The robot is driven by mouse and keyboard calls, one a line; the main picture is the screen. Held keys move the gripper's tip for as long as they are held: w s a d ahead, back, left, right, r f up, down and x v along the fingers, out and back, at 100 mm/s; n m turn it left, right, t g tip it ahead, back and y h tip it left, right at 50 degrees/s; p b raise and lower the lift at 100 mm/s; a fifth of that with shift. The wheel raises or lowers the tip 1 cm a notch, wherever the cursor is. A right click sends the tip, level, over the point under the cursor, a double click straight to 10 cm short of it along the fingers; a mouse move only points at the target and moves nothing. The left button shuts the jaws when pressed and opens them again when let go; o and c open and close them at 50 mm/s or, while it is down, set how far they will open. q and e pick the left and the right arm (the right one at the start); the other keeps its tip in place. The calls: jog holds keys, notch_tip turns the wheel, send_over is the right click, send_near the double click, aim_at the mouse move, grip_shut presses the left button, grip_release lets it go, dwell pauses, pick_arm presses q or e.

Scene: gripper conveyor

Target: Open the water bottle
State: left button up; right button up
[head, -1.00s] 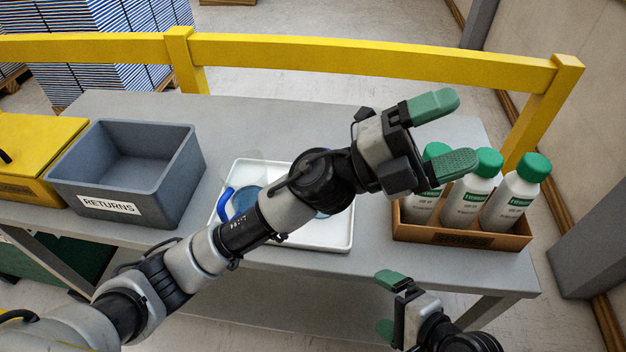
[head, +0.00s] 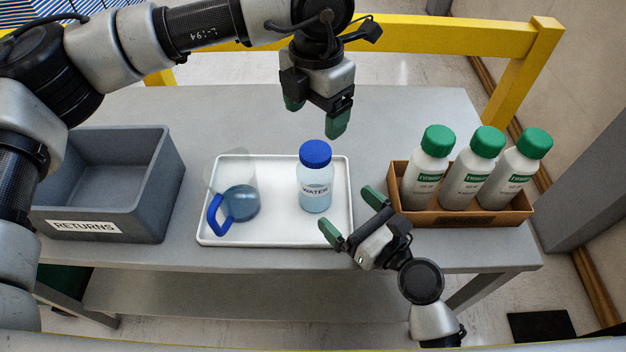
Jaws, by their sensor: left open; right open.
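The water bottle (head: 316,184) stands upright on a white tray (head: 272,235). It is clear, labelled WATER, and its blue cap (head: 315,153) is on. My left gripper (head: 315,120) is open and points down, above and behind the cap, apart from it. My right gripper (head: 347,214) is open and empty, in front of the bottle and a little to its right, by the tray's right front corner. Its fingers point toward the bottle; I cannot tell whether they touch it, but a gap seems to show.
A clear jug (head: 241,201) with a blue handle stands on the tray's left. A grey RETURNS bin (head: 150,215) is at left. A brown box (head: 465,218) with several green-capped bottles (head: 429,168) stands right. A yellow rail (head: 430,40) runs behind the table.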

aim_at(327, 191)
jog(key=x, duration=0.8)
jog(key=shift+w+a, duration=0.25)
jog(key=shift+c, duration=0.3)
